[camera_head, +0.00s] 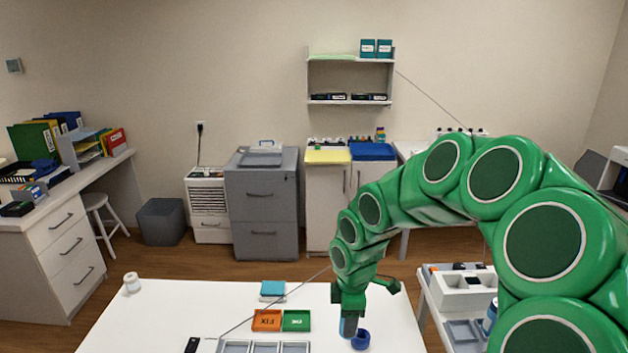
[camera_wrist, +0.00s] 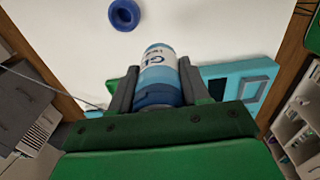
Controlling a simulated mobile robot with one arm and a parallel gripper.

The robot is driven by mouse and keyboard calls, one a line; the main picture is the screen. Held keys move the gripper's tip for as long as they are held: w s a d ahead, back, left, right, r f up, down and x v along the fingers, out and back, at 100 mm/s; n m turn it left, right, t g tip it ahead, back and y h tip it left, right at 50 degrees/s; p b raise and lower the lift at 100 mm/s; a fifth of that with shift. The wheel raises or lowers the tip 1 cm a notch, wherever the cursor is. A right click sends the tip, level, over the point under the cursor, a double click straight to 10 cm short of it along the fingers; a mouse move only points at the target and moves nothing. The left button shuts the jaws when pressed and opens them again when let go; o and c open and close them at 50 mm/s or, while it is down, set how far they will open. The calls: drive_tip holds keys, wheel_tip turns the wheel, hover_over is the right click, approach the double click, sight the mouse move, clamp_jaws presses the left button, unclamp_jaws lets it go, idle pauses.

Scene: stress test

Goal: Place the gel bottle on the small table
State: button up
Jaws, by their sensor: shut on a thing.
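My gripper (camera_head: 350,306) is shut on the gel bottle (camera_head: 348,327), a blue bottle with a white label. In the wrist view the bottle (camera_wrist: 160,72) sits between the two dark fingers, its label partly readable. The bottle shows in front of the white table (camera_head: 150,315) at the bottom of the head view; I cannot tell whether its base touches the top. The bare white top (camera_wrist: 220,30) fills the upper middle of the wrist view. I cannot tell which white table is the small one.
A blue ring (camera_head: 361,339) lies right beside the bottle. A cart (camera_head: 466,293) with trays is at right. The table's left part has free room.

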drive_tip(key=w+d+f+m, duration=0.2)
drive_tip(key=w+m, duration=0.3)
drive_tip(key=m, duration=0.4)
drive_tip(key=w+d+f+m, duration=0.3)
drive_tip(key=w+d+m, duration=0.2)
drive_tip(key=m, duration=0.4)
drive_tip(key=shift+w, duration=0.8)
wheel_tip(320, 180, up, 15)
drive_tip(key=s+d+n, duration=0.5)
drive_tip(key=d+n, duration=0.1)
drive_tip(key=d, duration=0.5)
drive_tip(key=s+d+n, duration=0.6)
drive_tip(key=d+n, duration=0.1)
drive_tip(key=d, duration=0.4)
drive_tip(key=shift+w+f, duration=0.1)
drive_tip(key=shift+f, duration=5.9)
drive_tip(key=shift+f, duration=0.3)
